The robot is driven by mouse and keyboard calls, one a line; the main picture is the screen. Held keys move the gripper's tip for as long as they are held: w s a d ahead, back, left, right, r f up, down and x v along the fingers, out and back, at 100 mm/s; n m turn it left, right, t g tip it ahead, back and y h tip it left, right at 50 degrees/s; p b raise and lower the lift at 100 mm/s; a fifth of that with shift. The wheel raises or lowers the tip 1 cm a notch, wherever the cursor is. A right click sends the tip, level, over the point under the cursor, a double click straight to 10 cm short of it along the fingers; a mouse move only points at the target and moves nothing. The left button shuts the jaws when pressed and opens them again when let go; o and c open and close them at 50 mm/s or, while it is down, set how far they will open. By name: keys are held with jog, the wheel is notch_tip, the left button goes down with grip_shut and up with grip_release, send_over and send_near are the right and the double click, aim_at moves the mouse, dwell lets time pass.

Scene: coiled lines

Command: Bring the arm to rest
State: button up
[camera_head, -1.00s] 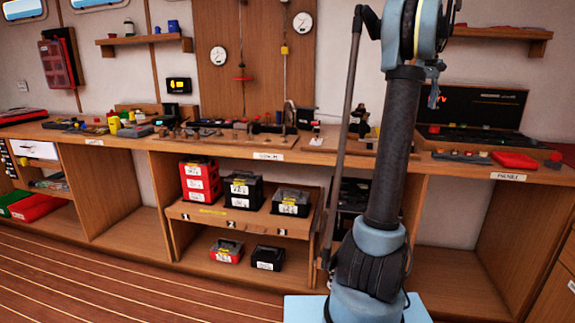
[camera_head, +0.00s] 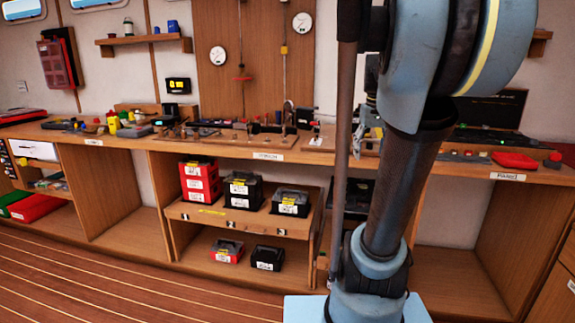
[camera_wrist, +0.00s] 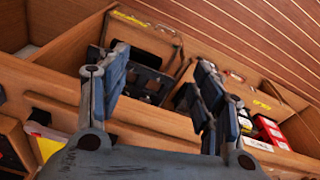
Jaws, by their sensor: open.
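My arm (camera_head: 395,200) stands at the right of the head view, its lower link upright and leaning a little right. Its upper part is folded close to the camera and fills the top right. My gripper (camera_wrist: 160,88) is open in the wrist view, its two dark fingers apart with nothing between them. Beyond the fingers the wrist view shows a wooden shelf edge and dark boxes (camera_wrist: 135,75), seen tilted. In the head view my gripper is mostly hidden behind the arm.
A long wooden workbench (camera_head: 110,137) crosses the head view, with small parts on it. Red boxes (camera_head: 199,181) and black boxes (camera_head: 243,190) stand on the shelf below. A red tray (camera_head: 514,160) lies on the bench at right. The striped floor (camera_head: 90,270) at left is clear.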

jog(key=s+a+f, duration=0.4)
jog(key=s+f, duration=0.4)
jog(key=f, duration=0.2)
jog(key=s+a+f, duration=0.3)
jog(key=s+f, duration=0.6)
jog(key=f, duration=0.1)
jog(key=shift+a+f+n+t, duration=0.3)
jog(key=shift+a+f+t, duration=0.05)
jog(key=shift+t, duration=0.05)
jog(key=shift+w+f, duration=0.2)
jog(key=shift+w, duration=0.25)
dwell(1.4)
